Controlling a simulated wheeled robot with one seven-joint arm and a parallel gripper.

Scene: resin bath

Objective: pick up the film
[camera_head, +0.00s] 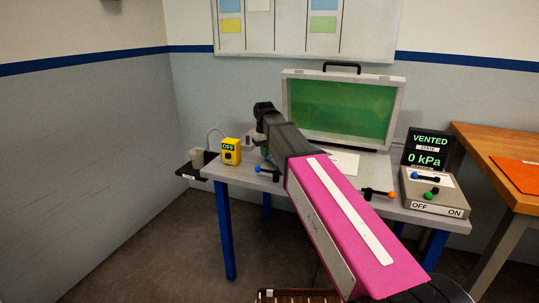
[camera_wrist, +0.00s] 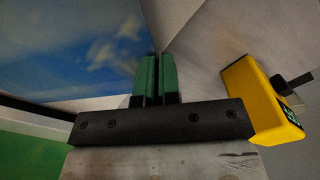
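My gripper (camera_wrist: 160,72) shows in the wrist view as two green fingers standing close together, with a thin dark line between them. I cannot tell whether something thin is between them. A blue sheet-like surface (camera_wrist: 70,45) with pale cloudy patches lies left of the fingers; I cannot tell whether it is the film. In the head view, the dark end of my arm (camera_head: 266,112) is over the left part of the table, left of the green panel. No film shows clearly in the head view.
A green panel in a grey frame (camera_head: 287,99) stands upright on the table (camera_head: 232,175). A yellow box (camera_head: 231,151) is at the table's left; it also shows in the wrist view (camera_wrist: 258,98). A grey switch box (camera_head: 433,192) stands at right.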

